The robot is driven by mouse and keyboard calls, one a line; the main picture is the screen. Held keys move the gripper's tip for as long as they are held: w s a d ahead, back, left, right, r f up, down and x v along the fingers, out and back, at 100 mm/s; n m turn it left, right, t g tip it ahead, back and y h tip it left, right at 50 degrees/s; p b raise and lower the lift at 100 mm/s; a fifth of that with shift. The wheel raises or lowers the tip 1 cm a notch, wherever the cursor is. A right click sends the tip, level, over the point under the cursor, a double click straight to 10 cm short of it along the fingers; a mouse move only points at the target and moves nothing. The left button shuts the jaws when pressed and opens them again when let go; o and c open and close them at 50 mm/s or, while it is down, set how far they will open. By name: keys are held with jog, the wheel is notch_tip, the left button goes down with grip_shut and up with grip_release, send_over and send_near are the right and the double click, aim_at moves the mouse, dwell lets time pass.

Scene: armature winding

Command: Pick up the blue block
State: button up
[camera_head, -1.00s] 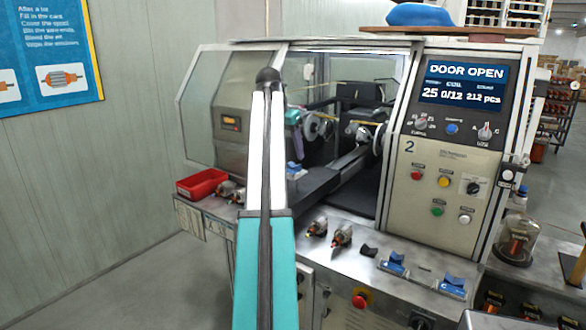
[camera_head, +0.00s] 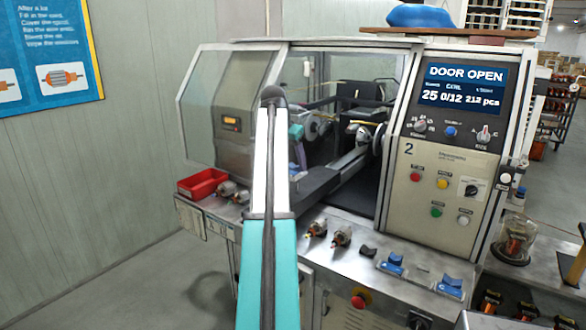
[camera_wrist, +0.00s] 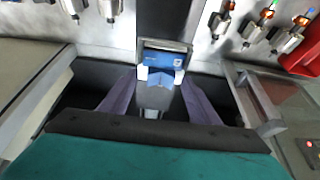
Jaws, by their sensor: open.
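A blue block (camera_wrist: 163,62) with a pale label and light lower edges shows in the middle of the wrist view, on a dark surface inside the machine opening. My gripper (camera_wrist: 158,90) is open, its two purple fingers spread either side below the block in the picture; I cannot tell whether they touch it. In the head view my gripper (camera_head: 298,152) is small inside the open machine, partly behind my arm. Two more blue pieces, a left one (camera_head: 391,266) and a right one (camera_head: 450,286), sit on the front ledge.
The machine door is open, and its frame and right control panel (camera_head: 445,185) bound the opening. A red tray (camera_head: 202,184) stands at the ledge's left end. Several armatures, one of them a front armature (camera_head: 341,237), lie along the ledge. A dark bar (camera_head: 350,160) crosses the inside.

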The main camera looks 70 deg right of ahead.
jog(key=shift+d+f, duration=0.2)
jog(key=shift+f, duration=0.3)
jog(key=shift+s, duration=0.1)
jog(key=c, duration=1.2)
